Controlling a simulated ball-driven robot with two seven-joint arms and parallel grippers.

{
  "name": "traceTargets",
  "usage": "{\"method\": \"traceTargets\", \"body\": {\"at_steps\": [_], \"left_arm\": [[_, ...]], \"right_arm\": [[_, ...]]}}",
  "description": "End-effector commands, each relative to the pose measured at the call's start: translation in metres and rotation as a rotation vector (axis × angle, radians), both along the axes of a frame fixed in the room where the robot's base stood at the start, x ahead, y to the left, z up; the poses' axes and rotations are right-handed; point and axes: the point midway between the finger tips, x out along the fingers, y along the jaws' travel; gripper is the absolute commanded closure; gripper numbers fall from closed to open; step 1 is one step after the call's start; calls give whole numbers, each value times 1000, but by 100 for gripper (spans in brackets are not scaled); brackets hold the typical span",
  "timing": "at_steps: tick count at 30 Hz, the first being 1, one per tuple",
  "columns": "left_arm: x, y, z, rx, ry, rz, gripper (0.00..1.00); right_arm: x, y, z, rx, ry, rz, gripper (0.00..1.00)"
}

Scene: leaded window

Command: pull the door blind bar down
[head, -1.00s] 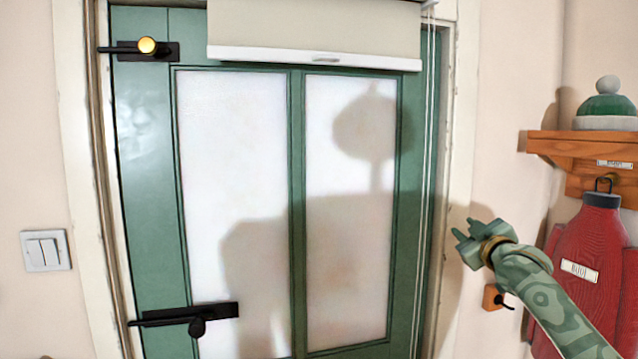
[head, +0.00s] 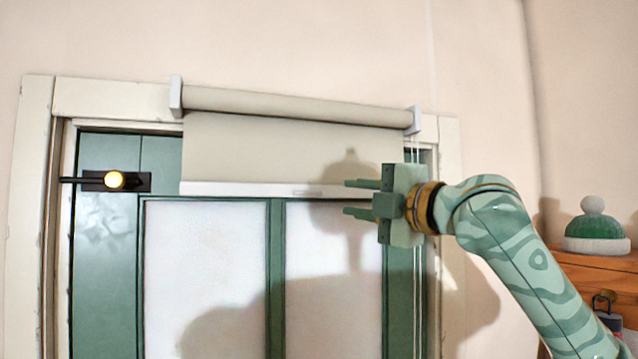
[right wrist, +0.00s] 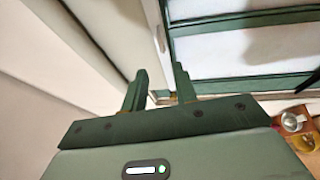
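The beige roller blind (head: 270,145) hangs partly lowered over the top of the green door (head: 140,260). Its white bottom bar (head: 235,188) runs across just above the glass panes, with a small grip (head: 308,192) right of its middle. My right gripper (head: 347,197) is in front of the bar's right part, its fingers pointing left, one above the other at about bar height. The fingers are apart with nothing visible between them. The right wrist view also shows the two fingers (right wrist: 160,82) apart. I cannot tell whether they touch the bar. My left gripper is not in view.
The blind's roller (head: 300,106) sits above, with cords (head: 417,290) hanging at the right. A green and grey hat (head: 594,230) rests on a wooden shelf (head: 600,262) at the right.

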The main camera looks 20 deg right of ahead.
Motion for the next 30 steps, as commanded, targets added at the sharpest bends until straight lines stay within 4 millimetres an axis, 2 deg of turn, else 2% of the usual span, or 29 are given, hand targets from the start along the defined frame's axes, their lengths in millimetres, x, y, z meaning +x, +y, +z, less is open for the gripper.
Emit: {"method": "traceTargets", "body": {"at_steps": [1,6,12,17,24,27,30], "left_arm": [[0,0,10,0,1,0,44],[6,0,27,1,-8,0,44],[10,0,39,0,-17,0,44],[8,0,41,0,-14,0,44],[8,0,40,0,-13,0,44],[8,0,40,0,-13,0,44],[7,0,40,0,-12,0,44]], "right_arm": [[12,7,6,2,4,3,71],[49,23,11,3,4,3,71],[75,35,13,3,1,0,71],[83,38,12,2,0,1,71],[83,38,11,2,0,0,71],[83,38,11,2,0,0,99],[83,38,12,2,0,0,100]]}}
